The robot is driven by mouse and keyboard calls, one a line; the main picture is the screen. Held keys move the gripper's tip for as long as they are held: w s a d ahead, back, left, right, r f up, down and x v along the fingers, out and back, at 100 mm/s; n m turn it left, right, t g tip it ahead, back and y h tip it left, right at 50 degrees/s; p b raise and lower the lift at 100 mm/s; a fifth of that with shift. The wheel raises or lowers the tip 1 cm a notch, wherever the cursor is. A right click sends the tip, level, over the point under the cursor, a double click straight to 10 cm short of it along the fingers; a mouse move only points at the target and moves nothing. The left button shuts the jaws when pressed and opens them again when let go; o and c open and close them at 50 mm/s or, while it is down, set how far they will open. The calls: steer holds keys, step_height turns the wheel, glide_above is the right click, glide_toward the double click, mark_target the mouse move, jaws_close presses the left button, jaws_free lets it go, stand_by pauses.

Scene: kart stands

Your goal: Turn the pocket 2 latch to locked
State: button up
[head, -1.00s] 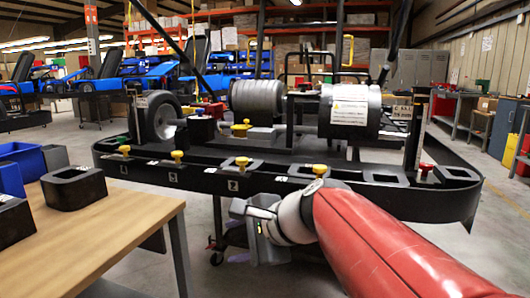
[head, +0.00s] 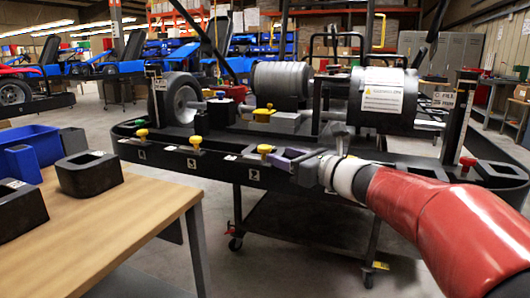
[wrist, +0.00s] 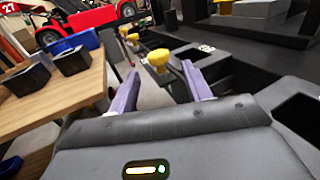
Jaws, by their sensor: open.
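The long black stand rail (head: 225,168) carries yellow latch knobs on its edge. The knob by the label that looks like "2" (head: 254,174) is a yellow latch (head: 264,150); its locked or unlocked position cannot be told. My gripper (head: 284,158) is level with the rail just right of this knob, fingers pointing left. In the wrist view the purple fingers (wrist: 160,82) are apart, and a yellow knob (wrist: 158,58) shows just beyond and between their tips. I see no grip on it.
More yellow knobs (head: 195,141) (head: 141,134) stand farther left along the rail. A red knob (head: 467,162) is at the right. A wooden table (head: 125,215) with black blocks (head: 93,174) and blue bins (head: 40,145) is at the left. Rollers (head: 280,85) stand behind the rail.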

mark_target(269, 150)
steer(key=x, duration=0.7)
steer(key=shift+s+r+p, duration=0.15)
steer(key=shift+r+p, duration=0.1)
steer(key=shift+p, duration=0.05)
steer(key=c, duration=0.9)
